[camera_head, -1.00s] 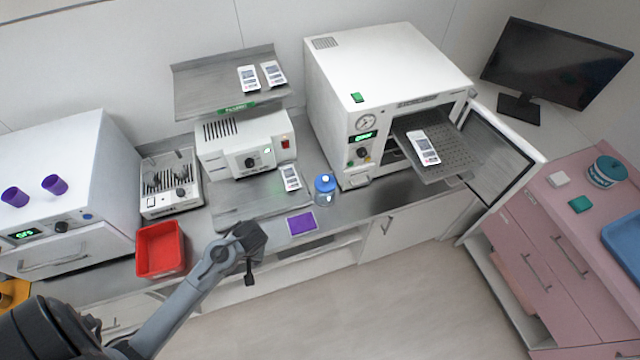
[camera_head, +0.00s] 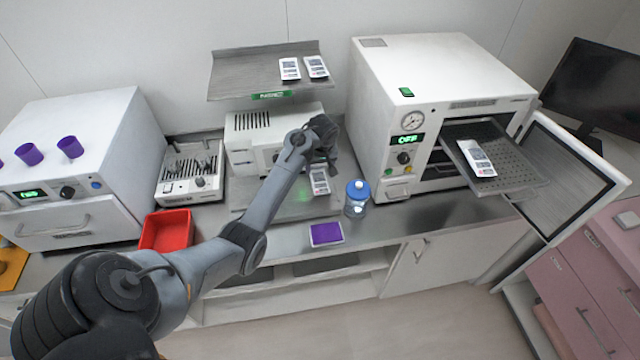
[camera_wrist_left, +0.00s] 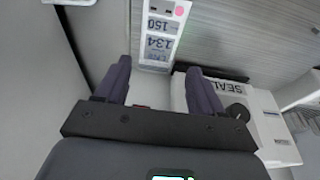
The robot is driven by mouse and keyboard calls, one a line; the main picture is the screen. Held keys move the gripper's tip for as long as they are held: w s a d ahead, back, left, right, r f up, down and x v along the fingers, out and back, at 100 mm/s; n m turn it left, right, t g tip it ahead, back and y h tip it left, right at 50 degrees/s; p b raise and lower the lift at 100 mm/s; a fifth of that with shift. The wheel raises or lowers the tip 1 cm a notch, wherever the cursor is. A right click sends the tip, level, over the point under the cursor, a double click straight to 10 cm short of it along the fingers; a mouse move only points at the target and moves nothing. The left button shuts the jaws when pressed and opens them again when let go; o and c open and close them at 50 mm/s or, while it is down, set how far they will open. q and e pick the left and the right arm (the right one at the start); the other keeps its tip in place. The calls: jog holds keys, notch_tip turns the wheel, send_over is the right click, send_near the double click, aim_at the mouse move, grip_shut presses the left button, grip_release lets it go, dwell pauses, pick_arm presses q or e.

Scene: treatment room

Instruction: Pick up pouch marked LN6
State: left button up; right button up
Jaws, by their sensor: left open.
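Several white pouches with printed labels show. Two pouches (camera_head: 289,69) and (camera_head: 316,67) lie on the raised metal shelf. One pouch (camera_head: 319,180) lies on the metal plate in front of the sealer, and one pouch (camera_head: 477,158) lies on the perforated tray. I cannot read LN6 on any of them. My left gripper (camera_head: 322,150) is open and empty, just above the plate pouch and in front of the sealer. In the left wrist view, a pouch (camera_wrist_left: 160,30) with the figures 150 and 134 shows beyond the open fingers (camera_wrist_left: 159,66). My right gripper is not in view.
The white sealer (camera_head: 245,145) stands behind the gripper, under the shelf (camera_head: 240,75). A blue-capped bottle (camera_head: 356,200) and a purple pad (camera_head: 326,234) are close by. The autoclave (camera_head: 440,75) has its door (camera_head: 565,180) open. A red bin (camera_head: 168,230) stands left.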

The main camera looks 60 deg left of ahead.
aim_at(319, 178)
pick_arm(q)
jog(key=shift+b+x, duration=0.45)
jog(key=shift+x, duration=3.25)
jog(key=shift+d, duration=0.15)
jog(key=shift+c, duration=0.5)
jog(key=c, duration=0.6)
jog(key=shift+r, duration=0.15)
